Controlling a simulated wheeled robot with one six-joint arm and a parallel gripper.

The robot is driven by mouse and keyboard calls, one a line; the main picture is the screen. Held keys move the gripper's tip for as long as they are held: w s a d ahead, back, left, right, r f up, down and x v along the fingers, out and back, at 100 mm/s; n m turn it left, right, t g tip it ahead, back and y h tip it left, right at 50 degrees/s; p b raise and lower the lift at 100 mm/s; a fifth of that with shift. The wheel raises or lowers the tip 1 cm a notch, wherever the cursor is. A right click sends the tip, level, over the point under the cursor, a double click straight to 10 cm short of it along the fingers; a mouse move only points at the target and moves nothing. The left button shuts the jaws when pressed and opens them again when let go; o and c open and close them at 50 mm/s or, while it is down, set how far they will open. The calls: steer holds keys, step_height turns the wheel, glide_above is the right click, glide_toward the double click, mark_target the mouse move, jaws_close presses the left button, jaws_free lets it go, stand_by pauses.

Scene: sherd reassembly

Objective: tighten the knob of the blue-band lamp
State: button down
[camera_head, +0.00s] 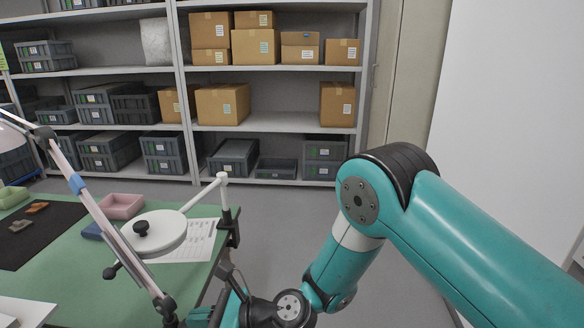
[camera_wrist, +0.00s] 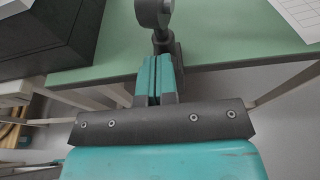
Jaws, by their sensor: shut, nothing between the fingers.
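The blue-band lamp shows in the head view: its slanting pale arm carries a blue band (camera_head: 78,185) and runs from an upper left joint down to a dark joint (camera_head: 165,303) near the table's front. A small dark knob (camera_head: 110,272) sits on a short rod beside the lower arm; I cannot tell whether it is the lamp's tightening knob. My gripper (camera_wrist: 157,62) is shut and empty in the wrist view, its teal fingers together at the table edge. Just beyond them stands a dark post with a rounded head (camera_wrist: 153,12); whether they touch is unclear.
A white disc-shaped lamp head (camera_head: 160,240) with a black knob hangs over the green table (camera_head: 85,285), its post clamped at the right edge. A pink tray (camera_head: 121,206), a printed sheet (camera_head: 198,243) and a black mat (camera_head: 45,240) lie there. Shelves stand behind.

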steer(key=shift+a, duration=0.35)
steer(key=shift+a, duration=0.1)
steer(key=shift+w+p, duration=0.4)
steer(key=shift+p, duration=0.4)
stand_by(0.9)
steer(key=shift+r, duration=0.1)
steer(key=shift+r+p, duration=0.3)
steer(key=shift+p, duration=0.2)
steer(key=d, duration=0.6)
steer(key=shift+s, duration=0.25)
steer(key=shift+f, duration=0.15)
